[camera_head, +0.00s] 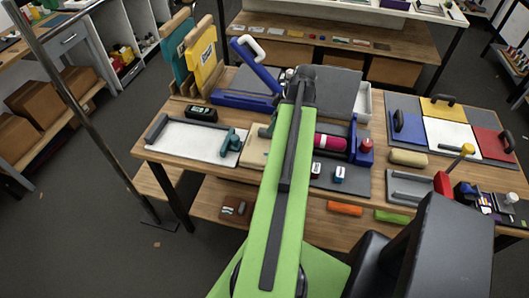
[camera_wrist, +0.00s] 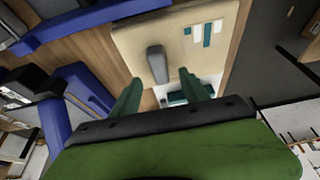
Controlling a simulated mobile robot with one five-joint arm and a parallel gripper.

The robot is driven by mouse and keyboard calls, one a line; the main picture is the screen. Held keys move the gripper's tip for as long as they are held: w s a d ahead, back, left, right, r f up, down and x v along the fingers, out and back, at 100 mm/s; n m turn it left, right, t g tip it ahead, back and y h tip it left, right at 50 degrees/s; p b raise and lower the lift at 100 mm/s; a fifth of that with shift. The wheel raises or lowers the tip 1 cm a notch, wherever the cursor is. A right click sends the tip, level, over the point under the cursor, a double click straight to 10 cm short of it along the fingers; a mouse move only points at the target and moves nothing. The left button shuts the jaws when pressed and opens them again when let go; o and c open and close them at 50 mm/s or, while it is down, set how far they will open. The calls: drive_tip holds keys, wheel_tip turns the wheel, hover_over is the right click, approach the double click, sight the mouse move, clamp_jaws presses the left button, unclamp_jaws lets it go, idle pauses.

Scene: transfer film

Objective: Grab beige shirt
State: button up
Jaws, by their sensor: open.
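In the head view a beige patch (camera_head: 254,151) shows just left of my green arm, which hides the rest. My gripper (camera_wrist: 160,76) is open, with its two teal fingers apart. In the wrist view the handle appears between and just beyond the fingertips. I cannot tell the height gap, and nothing is held.
A white tray (camera_head: 183,137) with a teal tool is left of my arm. A blue press with a raised arm (camera_head: 256,64) stands behind. Right are a magenta roll (camera_head: 331,142) and coloured panels with handles (camera_head: 443,108).

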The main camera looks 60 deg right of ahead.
sight(265, 144)
drive_tip(key=b+x, duration=0.5)
drive_tip(key=shift+s+f, duration=0.15)
drive_tip(key=shift+f, duration=0.15)
drive_tip(key=shift+r, duration=0.2)
clamp_jaws()
idle(0.9)
